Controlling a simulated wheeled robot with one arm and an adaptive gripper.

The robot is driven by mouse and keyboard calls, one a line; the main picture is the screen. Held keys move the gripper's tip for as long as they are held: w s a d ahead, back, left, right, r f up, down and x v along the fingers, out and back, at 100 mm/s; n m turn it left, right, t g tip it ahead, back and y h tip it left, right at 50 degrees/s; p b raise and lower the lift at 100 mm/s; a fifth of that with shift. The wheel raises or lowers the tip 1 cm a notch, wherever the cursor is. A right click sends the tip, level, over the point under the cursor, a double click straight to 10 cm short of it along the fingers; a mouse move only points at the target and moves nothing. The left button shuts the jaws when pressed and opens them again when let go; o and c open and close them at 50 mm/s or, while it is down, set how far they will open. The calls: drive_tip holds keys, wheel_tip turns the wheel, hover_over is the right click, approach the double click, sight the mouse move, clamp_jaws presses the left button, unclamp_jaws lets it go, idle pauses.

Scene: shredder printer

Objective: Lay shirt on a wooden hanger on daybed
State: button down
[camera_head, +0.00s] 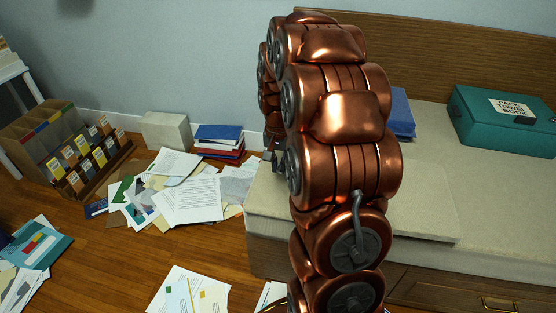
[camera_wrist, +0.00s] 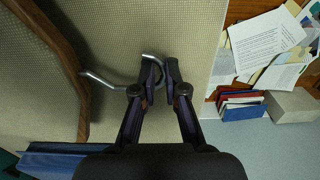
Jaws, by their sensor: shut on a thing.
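In the wrist view my gripper (camera_wrist: 160,65) is shut on the bent metal hook (camera_wrist: 105,82) of a wooden hanger. The hanger's brown curved wooden body (camera_wrist: 72,72) lies at the left, with the hook reaching right between my fingertips. Pale woven fabric shows on both sides of the wood; I cannot tell whether any of it is the shirt. The daybed (camera_head: 500,185) has a pale seat and a wooden back. In the head view my arm hides the hanger and most of my gripper. Whether the hanger touches the seat is unclear.
A teal box (camera_head: 505,120) and a blue item (camera_head: 400,112) stand at the back of the daybed. Papers (camera_head: 190,200) litter the floor to its left, near red and blue books (camera_head: 220,140), a pale box (camera_head: 167,132) and a wooden file rack (camera_head: 75,150).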

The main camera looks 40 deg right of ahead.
drive_tip(key=shift+w+d+f+b, duration=0.1)
drive_tip(key=shift+w+d+b, duration=0.15)
drive_tip(key=shift+w+d, duration=0.6)
drive_tip(key=shift+w+d+f+b, duration=0.2)
drive_tip(key=shift+w+d, duration=0.25)
drive_tip(key=shift+w, duration=0.7)
drive_tip(key=shift+w+d+f+b, duration=0.1)
drive_tip(key=shift+w+d+b, duration=0.15)
drive_tip(key=shift+w+d, duration=0.6)
drive_tip(key=f, duration=0.1)
drive_tip(key=f+b, duration=0.1)
drive_tip(key=f, duration=0.1)
drive_tip(key=shift+w+a+f, duration=0.2)
drive_tip(key=shift+f, duration=0.05)
drive_tip(key=c, duration=1.2)
unclamp_jaws()
drive_tip(key=shift+r, duration=0.1)
